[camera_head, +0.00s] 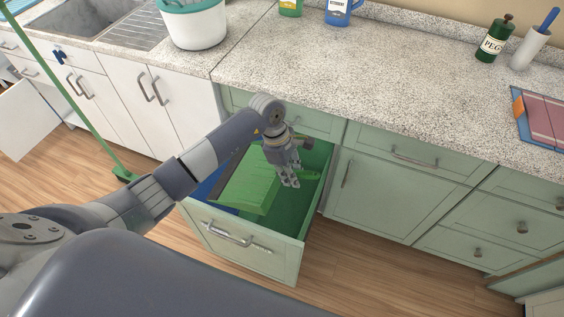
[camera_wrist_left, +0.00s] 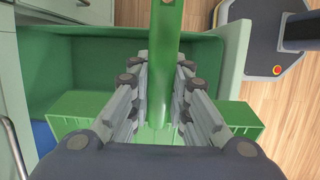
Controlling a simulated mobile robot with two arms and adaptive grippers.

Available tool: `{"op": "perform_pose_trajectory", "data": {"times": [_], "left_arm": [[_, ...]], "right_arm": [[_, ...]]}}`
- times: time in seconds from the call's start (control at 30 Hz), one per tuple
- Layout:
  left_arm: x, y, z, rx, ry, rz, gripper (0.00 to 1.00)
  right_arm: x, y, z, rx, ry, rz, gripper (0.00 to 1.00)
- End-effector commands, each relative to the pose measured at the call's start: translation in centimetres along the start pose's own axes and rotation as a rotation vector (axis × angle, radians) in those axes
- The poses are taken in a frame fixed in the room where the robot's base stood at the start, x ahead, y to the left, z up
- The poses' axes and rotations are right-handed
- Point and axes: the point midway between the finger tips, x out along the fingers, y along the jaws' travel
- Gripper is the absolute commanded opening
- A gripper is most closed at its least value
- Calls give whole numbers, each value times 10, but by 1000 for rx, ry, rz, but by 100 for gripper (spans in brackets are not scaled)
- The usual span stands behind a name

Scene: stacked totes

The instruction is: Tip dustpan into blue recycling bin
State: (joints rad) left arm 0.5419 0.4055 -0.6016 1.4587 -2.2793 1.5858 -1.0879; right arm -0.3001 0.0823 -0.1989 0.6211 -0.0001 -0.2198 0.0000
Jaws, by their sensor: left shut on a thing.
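The green dustpan (camera_head: 247,187) is over the open drawer, its pan pointing toward the picture's left and front. My left gripper (camera_head: 290,181) is shut on its handle (camera_wrist_left: 164,65), which runs between the fingers in the left wrist view. The blue recycling bin (camera_head: 216,182) is in the left part of the drawer, mostly hidden by the pan and my arm; a bit of it shows in the wrist view (camera_wrist_left: 43,136). The pan overlaps the blue bin's right side in the head view. I cannot see any debris on the pan. My right gripper is out of view.
A green bin (camera_head: 287,218) fills the drawer's right part. The drawer front (camera_head: 236,248) stands out from the green cabinets. A green broom (camera_head: 84,118) leans at the left. The speckled counter (camera_head: 390,90) is above the drawer; a white pot (camera_head: 195,32) stands on it.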

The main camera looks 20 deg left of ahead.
Motion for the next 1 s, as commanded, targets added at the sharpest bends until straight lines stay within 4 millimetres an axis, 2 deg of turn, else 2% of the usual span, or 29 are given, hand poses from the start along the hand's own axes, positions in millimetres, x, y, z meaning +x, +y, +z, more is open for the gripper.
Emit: {"op": "perform_pose_trajectory", "data": {"times": [0.03, 0.1, 0.47, 0.5, 0.53, 0.8, 1.0], "left_arm": [[12, 1, -1, 4, 43, 4, 0], [23, 1, 0, 4, 98, 3, 0], [73, 2, 5, 3, 366, 7, 0], [56, 3, 8, 1, 368, 8, 0], [50, 2, 9, 0, 368, 7, 0], [14, 2, 20, 1, 380, 5, 0], [-5, 1, 25, 0, 390, 3, 0]], "right_arm": [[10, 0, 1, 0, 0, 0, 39], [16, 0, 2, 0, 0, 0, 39], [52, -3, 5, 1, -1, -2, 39], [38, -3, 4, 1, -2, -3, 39], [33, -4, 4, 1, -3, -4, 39], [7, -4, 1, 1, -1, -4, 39], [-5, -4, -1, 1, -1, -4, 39]]}}
